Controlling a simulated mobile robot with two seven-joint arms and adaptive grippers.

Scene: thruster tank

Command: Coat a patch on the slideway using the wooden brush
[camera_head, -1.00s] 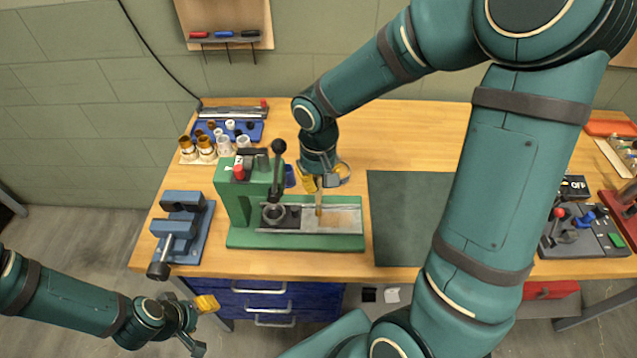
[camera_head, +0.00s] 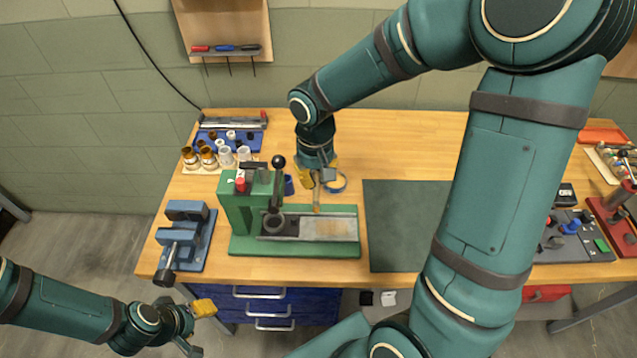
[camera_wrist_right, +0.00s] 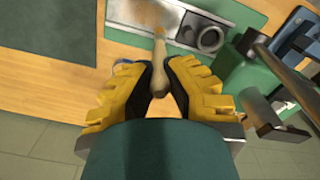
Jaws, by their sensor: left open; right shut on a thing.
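The wooden brush (camera_head: 317,196) is in my right gripper (camera_head: 317,178), bristles down, at the far edge of the slideway (camera_head: 346,230). In the right wrist view, the yellow fingers of that gripper (camera_wrist_right: 158,82) are shut on the brush's pale handle (camera_wrist_right: 159,68). The slideway (camera_wrist_right: 128,16) is a grey metal strip on the green press base, with a brownish patch on it. I cannot tell whether the bristles touch it. My left gripper (camera_head: 198,328) is open and empty, off the table's front edge at lower left.
The green press (camera_head: 238,207) stands at the slideway's left end, with a blue vise (camera_head: 184,240) farther left. Small jars (camera_head: 207,157) stand behind. A roll of blue tape (camera_head: 341,182) lies by my right gripper. A dark mat (camera_head: 400,225) lies flat to the right.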

